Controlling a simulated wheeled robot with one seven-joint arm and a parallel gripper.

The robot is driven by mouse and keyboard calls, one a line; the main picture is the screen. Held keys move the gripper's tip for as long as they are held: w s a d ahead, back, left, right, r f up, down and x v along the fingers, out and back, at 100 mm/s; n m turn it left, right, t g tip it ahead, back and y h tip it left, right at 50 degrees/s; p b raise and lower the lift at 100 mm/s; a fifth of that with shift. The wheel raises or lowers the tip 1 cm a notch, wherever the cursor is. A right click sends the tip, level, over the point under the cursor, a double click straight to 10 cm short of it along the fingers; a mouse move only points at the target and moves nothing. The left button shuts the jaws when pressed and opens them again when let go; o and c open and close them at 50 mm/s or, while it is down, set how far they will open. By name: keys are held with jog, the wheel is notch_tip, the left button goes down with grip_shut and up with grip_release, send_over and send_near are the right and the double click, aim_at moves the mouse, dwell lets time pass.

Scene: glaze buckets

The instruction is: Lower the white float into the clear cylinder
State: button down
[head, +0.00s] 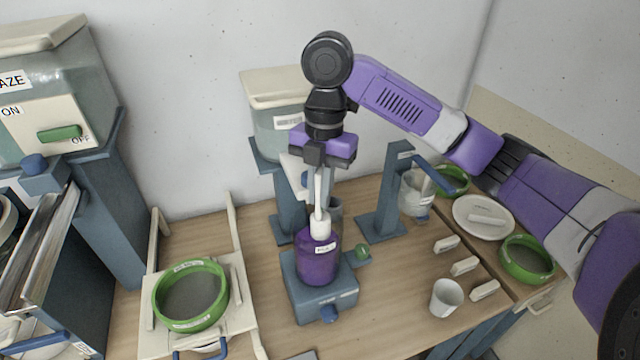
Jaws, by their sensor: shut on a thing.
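My gripper (318,188) points straight down and is shut on the thin upper stem of the white float (320,227). The float hangs upright, its wider white body lowest. A vessel with purple contents (318,264) and a small white label stands on a blue base (338,290) directly below; it looks like the clear cylinder. The float's body overlaps the vessel's top in the head view. I cannot tell whether its lower end is inside the mouth or just in front of it. The vessel's rim is not clearly visible.
A grey container (335,208) stands close behind the float. A blue stand (385,205) with a lever is to the right. A white cup (446,298), several white blocks and green-rimmed bowls lie further right. A green-rimmed sieve (190,294) sits at left.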

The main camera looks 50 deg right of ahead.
aim_at(320, 226)
jog(key=shift+f, duration=0.6)
jog(key=shift+f+b, duration=3.8)
jog(key=shift+f, duration=0.4)
